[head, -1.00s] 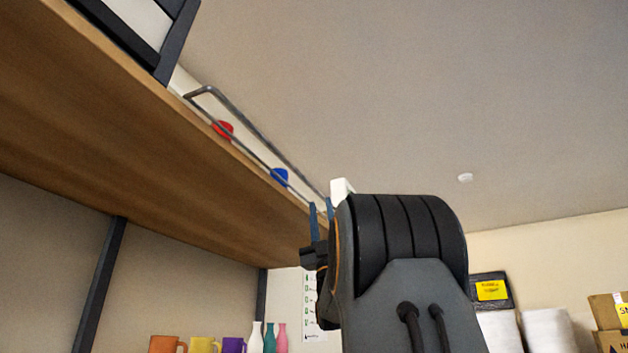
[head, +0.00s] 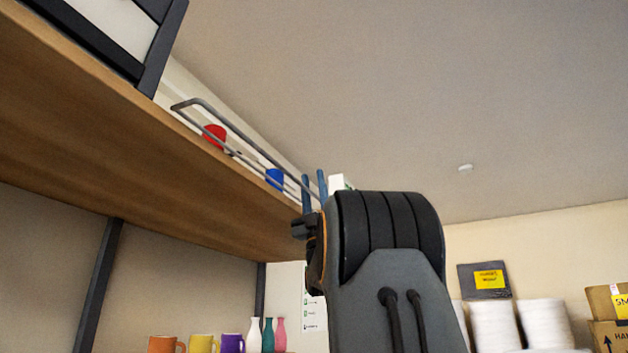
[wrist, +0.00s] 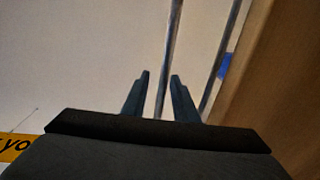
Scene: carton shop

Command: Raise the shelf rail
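The shelf rail (head: 222,118) is a thin grey metal loop along the front edge of the high wooden shelf. Its near end is bent round, and its far part runs behind my gripper's fingers. My gripper (head: 314,185) is raised at the far part of the rail, with its two blue fingers pointing up and apart. In the wrist view one bar of the rail (wrist: 172,40) passes between the open fingers of my gripper (wrist: 160,75), with a gap showing on both sides. The other bar lies to the right, nearer the shelf. I cannot tell whether any finger touches the rail.
The wooden shelf (head: 110,130) fills the upper left. A red item (head: 214,137) and a blue item (head: 274,179) stand on it behind the rail. Mugs and bottles (head: 254,335) are below. Cartons (head: 608,303) stand at right. The space above is open.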

